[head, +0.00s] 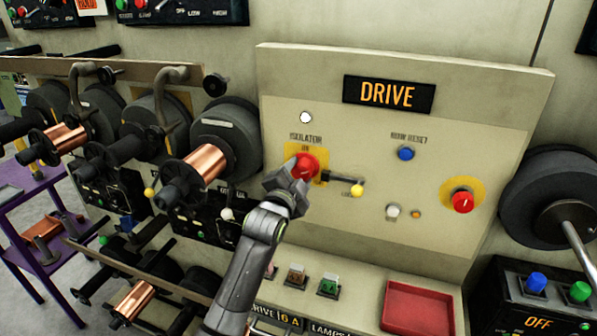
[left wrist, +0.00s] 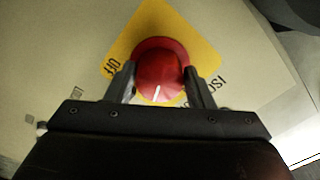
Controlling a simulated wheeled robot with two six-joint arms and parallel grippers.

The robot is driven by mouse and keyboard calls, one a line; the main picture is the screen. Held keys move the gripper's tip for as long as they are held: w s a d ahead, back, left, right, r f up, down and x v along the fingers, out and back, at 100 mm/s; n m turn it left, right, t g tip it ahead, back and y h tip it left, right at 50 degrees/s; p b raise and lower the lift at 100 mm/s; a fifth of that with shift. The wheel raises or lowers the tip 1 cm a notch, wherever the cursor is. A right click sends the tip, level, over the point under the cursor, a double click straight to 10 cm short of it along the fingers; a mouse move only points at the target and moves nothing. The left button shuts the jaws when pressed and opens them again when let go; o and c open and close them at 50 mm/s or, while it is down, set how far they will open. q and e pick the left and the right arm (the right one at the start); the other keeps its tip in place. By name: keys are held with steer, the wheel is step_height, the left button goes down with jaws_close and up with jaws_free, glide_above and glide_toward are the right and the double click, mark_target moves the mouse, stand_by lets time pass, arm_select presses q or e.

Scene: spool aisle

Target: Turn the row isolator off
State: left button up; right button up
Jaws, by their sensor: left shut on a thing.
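The row isolator is a red round knob (head: 306,164) on a yellow plate, under the words ISOLATOR and ON on the DRIVE panel. My left gripper (head: 297,180) is at the knob. In the left wrist view, the two fingers of the gripper (left wrist: 158,82) are shut on opposite sides of the red knob (left wrist: 161,66). The word OFF shows at the plate's left there. My right gripper is not in view.
A yellow-tipped lever (head: 357,190) sits just right of the isolator. A blue ROW RESET button (head: 405,153) and another red knob (head: 462,202) are farther right. Copper spools (head: 207,164) stick out close on the left. A red tray (head: 418,307) lies below.

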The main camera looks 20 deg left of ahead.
arm_select(q)
steer(key=m+p, duration=0.1)
steer(key=m, duration=0.3)
steer(key=shift+r+m, duration=0.1)
steer(key=shift+m, duration=0.2)
stand_by(0.5)
steer(key=o, duration=1)
steer(key=shift+s, duration=0.1)
steer(key=shift+s, duration=0.65)
steer(key=shift+s+a+b, duration=0.15)
steer(key=shift+s+b, duration=1)
steer(key=shift+s, duration=2.85)
steer(key=shift+s+a+b, duration=0.15)
steer(key=shift+s+b, duration=1)
steer(key=shift+s, duration=2.8)
